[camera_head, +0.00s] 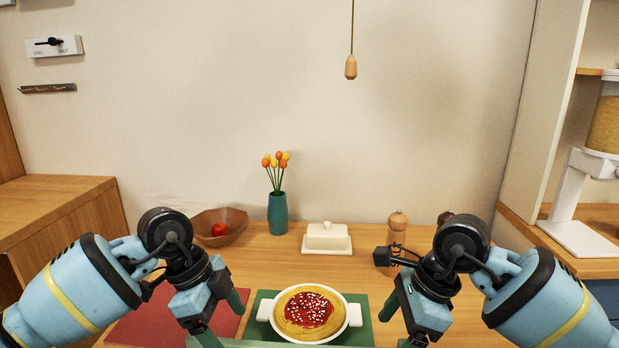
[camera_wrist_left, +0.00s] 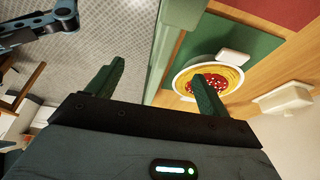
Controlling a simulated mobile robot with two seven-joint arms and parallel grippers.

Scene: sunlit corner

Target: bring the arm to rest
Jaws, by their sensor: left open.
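My left gripper (camera_head: 222,319) hangs at the front left of the table, beside the left handle of a white dish. Its two green fingers are apart and hold nothing. In the left wrist view the fingers (camera_wrist_left: 155,85) stand wide apart, one over the floor and one in front of the dish. My right gripper (camera_head: 396,324) hangs at the front right, with its green fingers apart and nothing seen between them. The white two-handled dish (camera_head: 355,315) holds a golden pie (camera_head: 309,309) with red filling and white bits. It sits on a dark green mat (camera_head: 365,335).
A red mat (camera_head: 150,325) lies under my left arm. Behind stand a wooden bowl (camera_head: 235,226) with a red fruit, a teal vase (camera_head: 278,213) with flowers, a white butter dish (camera_head: 327,239) and a wooden mill (camera_head: 397,227). A pull cord (camera_head: 351,67) hangs above.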

